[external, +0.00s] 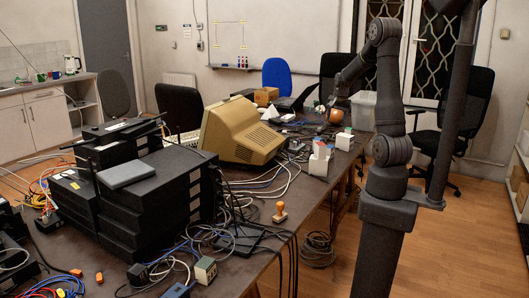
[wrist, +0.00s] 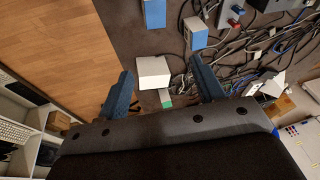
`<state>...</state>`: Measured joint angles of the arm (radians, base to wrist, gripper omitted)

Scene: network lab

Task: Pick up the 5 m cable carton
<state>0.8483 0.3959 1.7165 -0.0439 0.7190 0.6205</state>
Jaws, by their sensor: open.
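Several small cartons lie on the dark table, and I cannot read their labels, so I cannot tell which is the 5 m one. In the wrist view a plain white carton (wrist: 153,72) sits between my fingers as seen from above, with a white-and-green carton (wrist: 165,98) just below it. Two blue-and-white cartons (wrist: 154,12) (wrist: 195,32) lie further up. My gripper (wrist: 160,67) is open and empty, its blue fingers either side of the white carton. In the external view a white-and-blue carton (external: 319,162) and a white carton (external: 343,141) stand near the table's right edge.
Tangled cables (wrist: 245,48) lie right of the cartons in the wrist view. The wooden floor (wrist: 65,40) shows past the table edge at left.

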